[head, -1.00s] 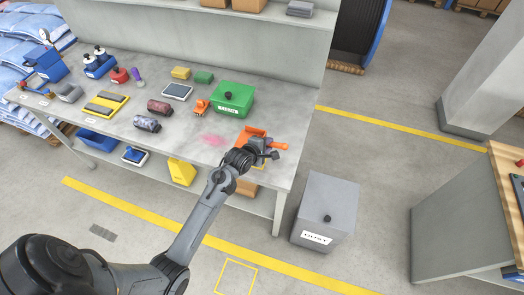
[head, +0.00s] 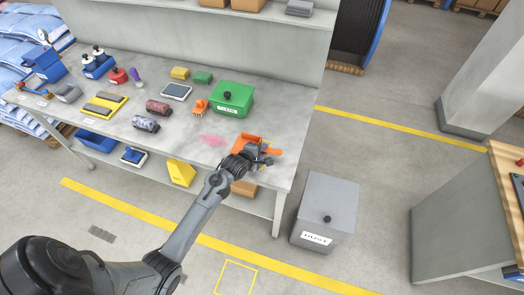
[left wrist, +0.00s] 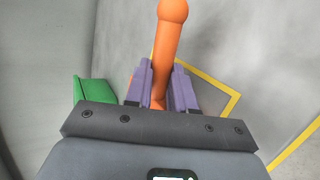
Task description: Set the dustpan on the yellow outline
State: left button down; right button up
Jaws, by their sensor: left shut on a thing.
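The orange dustpan (head: 246,139) is at the front right part of the grey bench, partly hidden by my left gripper (head: 264,155). My left gripper is shut on its handle, which also shows between the fingers in the left wrist view (left wrist: 168,45). I cannot tell whether the pan touches the bench top. Part of a yellow outline (left wrist: 236,104) shows beside the handle in the left wrist view. Another yellow outline (head: 237,263) is on the floor, in front of the bench. My right gripper is not in view.
Pink powder (head: 212,140) lies left of the dustpan. A green bin (head: 232,99), an orange brush (head: 200,107) and several other items stand farther back on the bench. A grey dust bin (head: 325,212) stands on the floor right of the bench.

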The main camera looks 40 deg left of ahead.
pick_arm(q)
jog(key=c, duration=1.2)
grip_release()
jog(key=shift+f, duration=0.1)
jog(key=shift+c, duration=0.2)
jog(key=shift+s+r, duration=0.2)
jog(key=shift+r, duration=0.1)
jog(key=p+v, duration=0.2)
jog(key=v, duration=0.8)
jog(key=shift+s, duration=0.2)
jog(key=s+d+r+m+g+h, duration=0.1)
jog(key=s+d+m+g, duration=0.3)
jog(key=s+d+m, duration=0.4)
jog(key=s+d+r+m+g, duration=0.1)
jog(key=s+d+m+g, duration=0.2)
jog(key=s+d+m, duration=0.4)
jog(key=s+m, duration=0.7)
jog(key=m, duration=0.2)
jog(key=shift+s+d+g+h, duration=0.3)
jog(key=shift+d+g+h, duration=0.1)
